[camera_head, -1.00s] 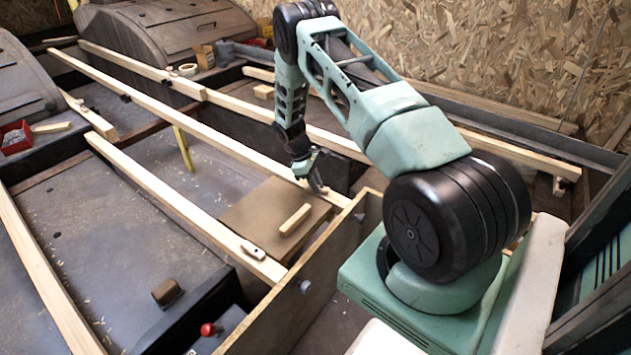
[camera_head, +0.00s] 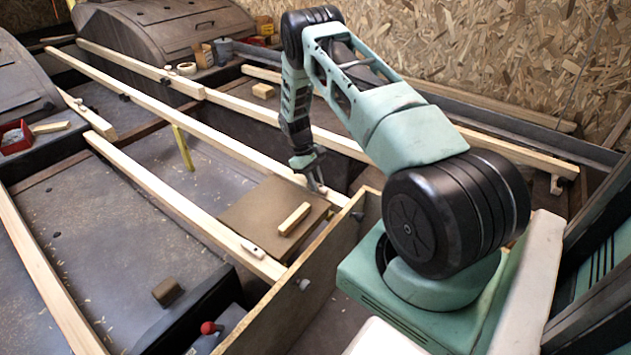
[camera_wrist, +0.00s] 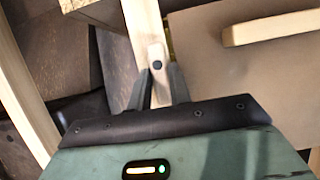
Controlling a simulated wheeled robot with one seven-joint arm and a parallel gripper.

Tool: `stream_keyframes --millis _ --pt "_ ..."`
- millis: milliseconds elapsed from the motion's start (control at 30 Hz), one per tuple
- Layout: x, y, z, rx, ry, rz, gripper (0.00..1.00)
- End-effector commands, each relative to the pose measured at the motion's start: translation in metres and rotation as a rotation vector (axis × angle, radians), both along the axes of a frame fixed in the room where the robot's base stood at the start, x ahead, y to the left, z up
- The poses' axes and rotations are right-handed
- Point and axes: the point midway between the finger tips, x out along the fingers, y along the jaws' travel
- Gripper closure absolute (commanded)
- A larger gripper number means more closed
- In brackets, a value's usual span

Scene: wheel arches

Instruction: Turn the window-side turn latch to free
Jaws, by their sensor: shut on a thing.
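A small pale wooden turn latch with a dark pivot (camera_wrist: 157,64) shows in the wrist view, lying roughly along a pale wooden rail (camera_wrist: 140,14). My gripper (camera_wrist: 161,76) has one dark finger on each side of the latch and is shut on it. In the head view my gripper (camera_head: 319,188) is down at the far rail (camera_head: 230,145), beside a brown panel (camera_head: 240,215); the latch there is hidden or too small to make out. Another turn latch (camera_head: 253,249) sits on the nearer rail.
The panel carries a wooden bar handle (camera_head: 294,219), also in the wrist view (camera_wrist: 275,28). An upright board (camera_head: 300,290) edges the panel's near right side. A red knob (camera_head: 208,327) and a brown block (camera_head: 167,292) lie in front. The grey floor between the rails is mostly clear.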

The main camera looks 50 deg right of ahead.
Motion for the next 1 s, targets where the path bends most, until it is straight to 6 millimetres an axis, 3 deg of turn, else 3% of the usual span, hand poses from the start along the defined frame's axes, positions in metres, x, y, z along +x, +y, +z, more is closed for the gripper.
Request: stream_keyframes --millis 167,200,267,667,1000 --pt "-0.001 -0.001 0.001 0.0 0.003 -0.003 1.0" --pt "-0.001 -0.001 0.001 0.0 0.003 -0.003 0.69" --pt "-0.001 -0.001 0.001 0.0 0.002 -0.003 0.58" --pt "0.004 0.0 0.009 0.0 0.0 0.0 0.58" --pt "0.031 0.001 0.076 -0.001 -0.004 -0.001 0.58"
